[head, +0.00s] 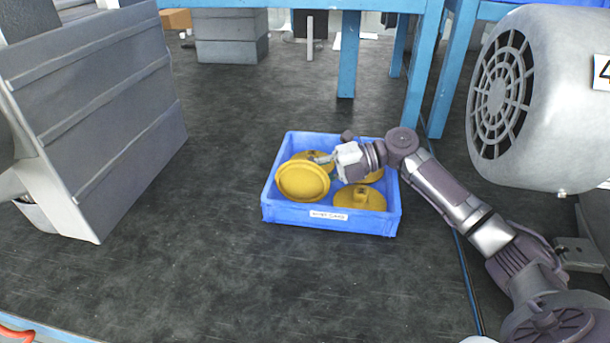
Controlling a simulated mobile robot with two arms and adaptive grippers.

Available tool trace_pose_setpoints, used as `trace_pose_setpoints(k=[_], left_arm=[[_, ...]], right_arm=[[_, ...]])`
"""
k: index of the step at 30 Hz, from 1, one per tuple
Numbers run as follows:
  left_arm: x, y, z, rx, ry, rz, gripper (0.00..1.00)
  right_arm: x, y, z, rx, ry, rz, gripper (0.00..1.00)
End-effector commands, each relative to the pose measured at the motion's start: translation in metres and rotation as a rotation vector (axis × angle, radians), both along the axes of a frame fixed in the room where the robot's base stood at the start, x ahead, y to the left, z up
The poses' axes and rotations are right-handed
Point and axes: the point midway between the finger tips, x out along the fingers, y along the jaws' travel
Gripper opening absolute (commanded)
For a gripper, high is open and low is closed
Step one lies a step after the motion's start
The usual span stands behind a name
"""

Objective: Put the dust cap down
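Several yellow dust caps are in or over the blue crate (290,214) on the dark bench. One dust cap (303,182) at the crate's front left is tilted, with its round rimmed face towards me. A second cap (360,200) lies at the front right with a small knob on top. Another cap shows partly behind the tilted one, and one more is mostly hidden by my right wrist. My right gripper (320,159) reaches into the crate from the right, just behind the tilted cap's upper edge. Its fingertips are too small to tell their grip. My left gripper is out of view.
A large grey ribbed housing (95,110) stands at the left. A grey motor with a round grille (540,100) is at the upper right, close to my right arm. Blue frame legs (348,60) stand behind. The bench is clear around the crate's left and front.

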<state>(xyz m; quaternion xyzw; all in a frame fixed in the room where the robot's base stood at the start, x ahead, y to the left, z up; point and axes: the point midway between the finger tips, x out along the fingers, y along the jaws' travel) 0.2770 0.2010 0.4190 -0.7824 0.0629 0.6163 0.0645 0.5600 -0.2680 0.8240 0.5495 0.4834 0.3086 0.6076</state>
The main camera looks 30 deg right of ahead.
Motion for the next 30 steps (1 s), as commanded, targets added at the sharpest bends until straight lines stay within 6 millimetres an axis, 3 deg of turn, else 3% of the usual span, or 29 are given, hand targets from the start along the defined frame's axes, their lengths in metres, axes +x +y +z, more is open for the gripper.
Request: trace_pose_setpoints(k=[10, 11, 15, 27, 30], left_arm=[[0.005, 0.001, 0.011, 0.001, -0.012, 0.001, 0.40], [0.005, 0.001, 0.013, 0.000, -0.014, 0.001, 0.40], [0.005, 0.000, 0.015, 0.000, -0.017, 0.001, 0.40], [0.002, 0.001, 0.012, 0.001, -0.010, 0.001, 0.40], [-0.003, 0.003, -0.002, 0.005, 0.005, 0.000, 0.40]], right_arm=[[0.000, 0.000, -0.002, 0.000, -0.001, 0.000, 0.00], [0.000, 0.000, -0.002, 0.000, -0.001, 0.000, 0.32], [0.000, 0.000, -0.001, 0.000, -0.001, 0.000, 0.55], [0.000, 0.000, 0.000, 0.000, 0.000, 0.000, 0.55], [0.000, 0.000, 0.002, 0.000, 0.000, 0.000, 0.55]])
